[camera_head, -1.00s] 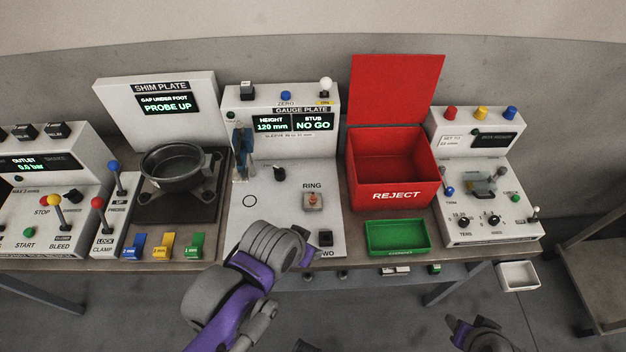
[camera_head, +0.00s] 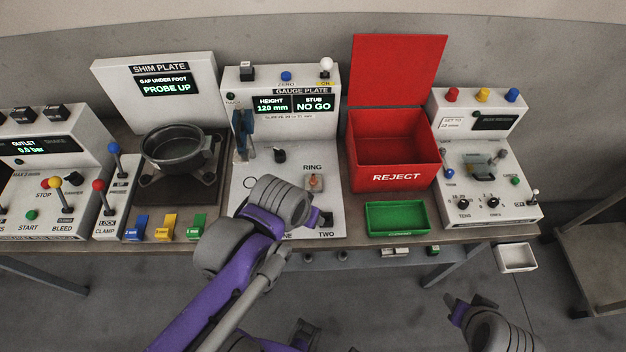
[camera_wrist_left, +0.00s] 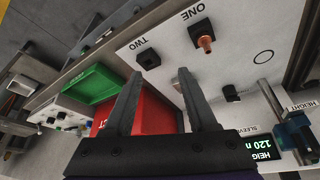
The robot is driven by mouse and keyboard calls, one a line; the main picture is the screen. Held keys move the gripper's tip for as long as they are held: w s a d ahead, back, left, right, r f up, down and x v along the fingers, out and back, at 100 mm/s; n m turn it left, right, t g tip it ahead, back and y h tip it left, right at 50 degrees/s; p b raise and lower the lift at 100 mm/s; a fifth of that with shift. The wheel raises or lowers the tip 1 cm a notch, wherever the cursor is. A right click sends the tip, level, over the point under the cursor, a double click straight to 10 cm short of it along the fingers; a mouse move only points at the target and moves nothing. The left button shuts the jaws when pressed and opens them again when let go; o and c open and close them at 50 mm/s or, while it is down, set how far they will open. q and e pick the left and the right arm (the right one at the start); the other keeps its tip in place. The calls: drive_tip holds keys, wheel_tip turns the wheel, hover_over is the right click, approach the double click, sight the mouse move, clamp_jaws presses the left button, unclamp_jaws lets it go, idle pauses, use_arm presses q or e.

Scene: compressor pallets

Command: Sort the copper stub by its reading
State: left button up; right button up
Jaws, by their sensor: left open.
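The copper stub (camera_wrist_left: 205,42) stands in the black nest labelled ONE in the left wrist view; my left arm hides this nest in the head view. My left gripper (camera_wrist_left: 155,88) is open, with nothing between its fingers, above the gauge plate; the stub is beyond its right finger. The gauge plate display (camera_head: 293,103) reads HEIGHT 120 mm, STUB NO GO. The red REJECT bin (camera_head: 397,178) has its lid up. A green tray (camera_head: 397,232) sits in front of it; its label is unreadable. My right wrist shows at the lower right; its jaws are not visible.
Nest TWO (camera_wrist_left: 148,58) looks empty. A small fitting (camera_head: 315,182) sits under the RING label. A blue gauge part (camera_head: 243,135) stands at the plate's left. A shim plate with a dark pan (camera_head: 172,147) is further left. A panel with knobs (camera_head: 487,160) stands right of the bin.

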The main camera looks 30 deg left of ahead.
use_arm(q)
drive_tip(key=w+a+r+n+g, duration=0.2)
drive_tip(key=w+r, duration=0.1)
drive_tip(key=w, duration=0.3)
drive_tip(key=n+g, duration=0.3)
hover_over(314, 175)
drive_tip(key=shift+a+p, duration=0.15)
drive_tip(key=shift+p, duration=0.3)
wheel_tip(314, 175, down, 9)
drive_tip(key=b, duration=0.5)
drive_tip(key=shift+b, duration=0.3)
idle(0.3)
clamp_jaws()
